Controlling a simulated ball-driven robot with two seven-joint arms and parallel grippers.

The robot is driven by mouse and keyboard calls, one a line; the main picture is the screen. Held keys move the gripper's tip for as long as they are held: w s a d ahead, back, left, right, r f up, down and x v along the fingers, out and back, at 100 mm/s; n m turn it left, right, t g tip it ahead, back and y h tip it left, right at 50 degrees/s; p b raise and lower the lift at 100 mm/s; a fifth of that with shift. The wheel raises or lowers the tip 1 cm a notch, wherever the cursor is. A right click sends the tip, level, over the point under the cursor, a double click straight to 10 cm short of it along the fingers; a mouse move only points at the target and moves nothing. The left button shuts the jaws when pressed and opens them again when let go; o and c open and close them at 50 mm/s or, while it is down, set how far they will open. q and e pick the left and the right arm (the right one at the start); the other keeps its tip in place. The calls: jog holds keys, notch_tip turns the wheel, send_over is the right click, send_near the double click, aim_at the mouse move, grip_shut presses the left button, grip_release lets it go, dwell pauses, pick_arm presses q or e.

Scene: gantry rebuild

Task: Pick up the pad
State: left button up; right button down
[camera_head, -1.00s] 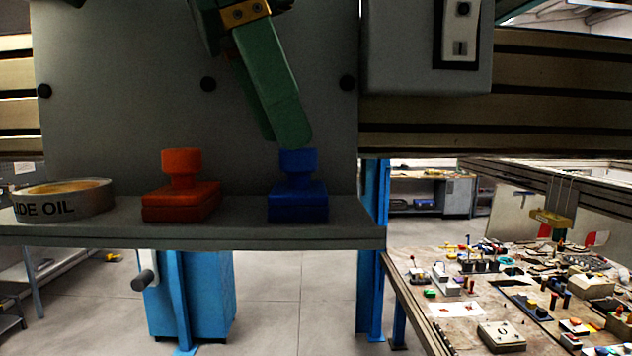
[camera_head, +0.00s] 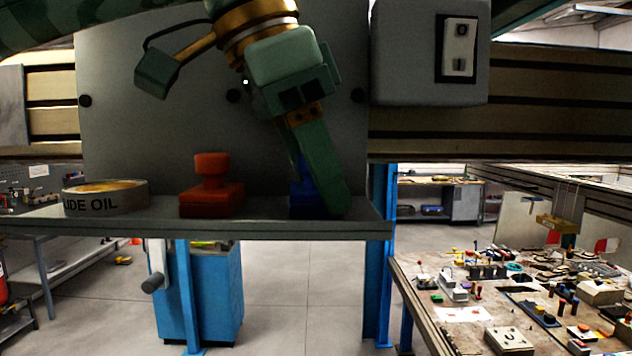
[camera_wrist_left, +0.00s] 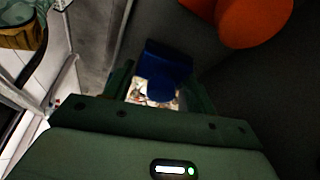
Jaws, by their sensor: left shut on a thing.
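The blue pad (camera_head: 302,198), with a knob on a block-shaped base, is at the right end of the grey shelf (camera_head: 200,230). My left gripper (camera_head: 325,195) reaches down over it and is shut on it; a finger hides much of the pad in the head view. In the left wrist view the blue pad (camera_wrist_left: 165,62) shows between the fingers. I cannot tell whether its base still touches the shelf. The similar red-orange pad (camera_head: 211,192) stands upright on the shelf to the left, apart from the gripper. My right gripper is not in view.
A grey upright plate (camera_head: 180,110) is behind the shelf, and a grey box (camera_head: 405,50) with a switch hangs at upper right. A cluttered workbench (camera_head: 450,313) is at lower right.

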pick_arm(q)
jog(key=shift+r, duration=0.3)
jog(key=shift+w+r, duration=0.1)
jog(key=shift+r, duration=0.25)
jog(key=s+r+b, duration=0.1)
jog(key=s+r, duration=1)
jog(key=s, duration=0.3)
jog(key=shift+r+b, duration=0.35)
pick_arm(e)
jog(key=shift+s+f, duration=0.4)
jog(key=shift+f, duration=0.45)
pick_arm(q)
jog(key=shift+o, duration=0.7)
